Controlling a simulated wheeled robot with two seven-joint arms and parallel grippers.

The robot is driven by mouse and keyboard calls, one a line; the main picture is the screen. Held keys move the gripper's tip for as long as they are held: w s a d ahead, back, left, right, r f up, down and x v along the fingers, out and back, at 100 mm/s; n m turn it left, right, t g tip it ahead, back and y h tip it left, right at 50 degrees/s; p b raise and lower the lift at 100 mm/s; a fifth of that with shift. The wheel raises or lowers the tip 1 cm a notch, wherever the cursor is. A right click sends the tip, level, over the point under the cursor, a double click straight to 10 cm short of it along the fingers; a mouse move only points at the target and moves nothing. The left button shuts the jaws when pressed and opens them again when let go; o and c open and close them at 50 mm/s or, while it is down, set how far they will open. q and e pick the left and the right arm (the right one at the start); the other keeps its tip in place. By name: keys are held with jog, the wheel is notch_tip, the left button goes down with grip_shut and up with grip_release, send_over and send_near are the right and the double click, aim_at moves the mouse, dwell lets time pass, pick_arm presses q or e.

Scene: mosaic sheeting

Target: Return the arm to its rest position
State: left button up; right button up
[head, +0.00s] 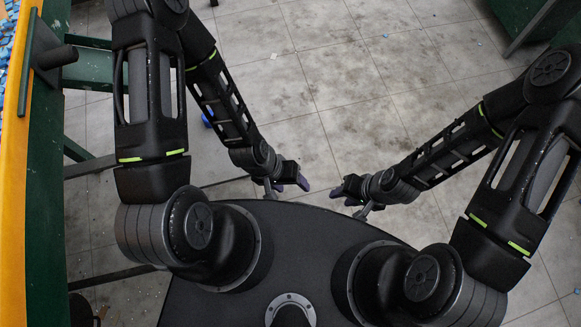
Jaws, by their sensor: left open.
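My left gripper (291,182) hangs in front of my body near the middle of the head view, its arm folded in from the left. It is open and no object shows in it. My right gripper (347,194) faces it from the right, a short gap away, over the grey tiled floor. Its purple-tipped fingers are small and partly overlapped, so I cannot tell how far apart they are. No object shows in it. Both arms are bent at the elbow, and the grippers do not touch each other.
A green table or bench with a yellow edge (13,150) stands along the left, close to my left arm, with small blue pieces on top. Green framework (527,15) stands at the top right. The tiled floor (330,75) between is mostly clear, with small blue chips scattered.

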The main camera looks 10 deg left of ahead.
notch_tip(320, 180, up, 13)
jog(key=p, duration=1.2)
jog(key=shift+f+p, duration=0.15)
jog(key=shift+p, duration=0.2)
jog(key=shift+a, duration=0.1)
